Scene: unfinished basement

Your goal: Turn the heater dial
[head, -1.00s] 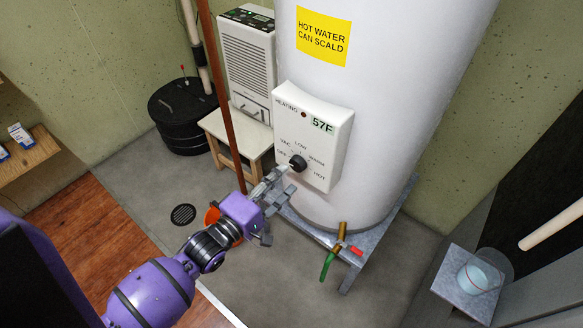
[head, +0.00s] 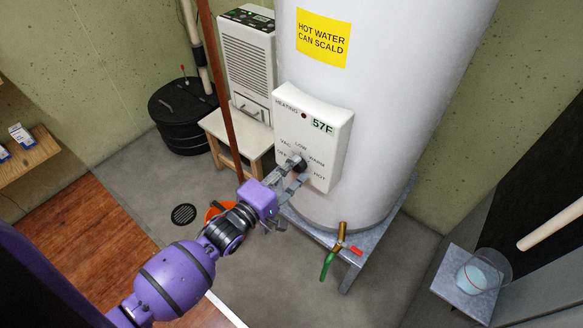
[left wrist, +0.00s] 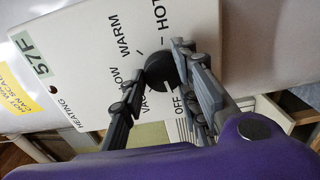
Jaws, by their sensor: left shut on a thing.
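The heater dial (head: 299,163) is a small round black knob on the white control box (head: 332,150) of the water tank. Around it are the labels OFF, VAC, LOW, WARM and HOT. In the left wrist view the dial (left wrist: 158,72) sits between the two grey fingers, with a pale mark at its lower edge near VAC and OFF. My left gripper (head: 291,171) is shut on the dial, one finger on each side. The box's display reads 57F, beside a dark red light under HEATING. My right gripper is not in view.
The white tank (head: 385,90) stands on a grey metal stand (head: 357,258) with a green-handled tap below. A brown pipe (head: 225,90) rises just left of my gripper. A small stool (head: 242,140) holds a dehumidifier (head: 247,60). An orange object (head: 218,210) lies behind my arm.

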